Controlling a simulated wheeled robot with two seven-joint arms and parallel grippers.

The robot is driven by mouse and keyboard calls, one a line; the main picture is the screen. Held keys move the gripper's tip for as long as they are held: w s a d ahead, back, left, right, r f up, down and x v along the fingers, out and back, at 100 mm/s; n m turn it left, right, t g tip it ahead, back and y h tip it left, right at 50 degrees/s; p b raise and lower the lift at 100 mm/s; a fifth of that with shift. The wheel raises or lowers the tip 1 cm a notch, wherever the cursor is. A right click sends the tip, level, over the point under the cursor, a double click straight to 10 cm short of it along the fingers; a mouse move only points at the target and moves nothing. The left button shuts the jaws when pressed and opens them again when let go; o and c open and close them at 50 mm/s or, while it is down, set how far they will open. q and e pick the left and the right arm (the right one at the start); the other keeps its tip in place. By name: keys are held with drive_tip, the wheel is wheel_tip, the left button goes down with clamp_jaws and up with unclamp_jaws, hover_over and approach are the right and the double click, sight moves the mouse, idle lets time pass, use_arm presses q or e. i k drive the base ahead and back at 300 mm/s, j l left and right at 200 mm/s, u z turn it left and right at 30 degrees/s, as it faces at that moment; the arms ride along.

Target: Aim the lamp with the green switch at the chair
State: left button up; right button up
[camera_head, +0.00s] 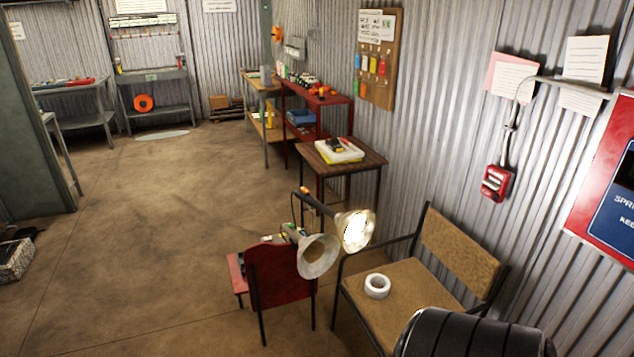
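Two clamp-style lamps stand close together near the middle of the camera_head view. One lamp (357,230) is lit, and its bright face turns toward the camera and right. The other lamp (318,257) looks unlit, and its pale shade opens toward the lower right. Small coloured parts show behind both shades, but I cannot tell which carries a green switch. A brown armchair (463,252) stands against the corrugated wall, right of the lamps. A red chair (280,275) stands just left of and below them. Neither of my grippers is in view.
A white tape roll (377,286) lies on the armchair seat. A dark ribbed rounded object (470,335) fills the bottom right. A small wooden table (367,160) stands behind the lamps, with a red shelf (335,101) beyond. The concrete floor (140,240) at left is mostly clear.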

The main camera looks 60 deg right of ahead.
sight(317, 252)
drive_tip(key=l+z, duration=0.1)
drive_tip(key=z, duration=0.3)
drive_tip(key=i+l+z, duration=0.1)
drive_tip(key=z, duration=0.3)
drive_tip(key=l+z, duration=0.1)
drive_tip(key=z, duration=0.3)
drive_tip(key=i+z, duration=0.15)
drive_tip(key=z, duration=0.3)
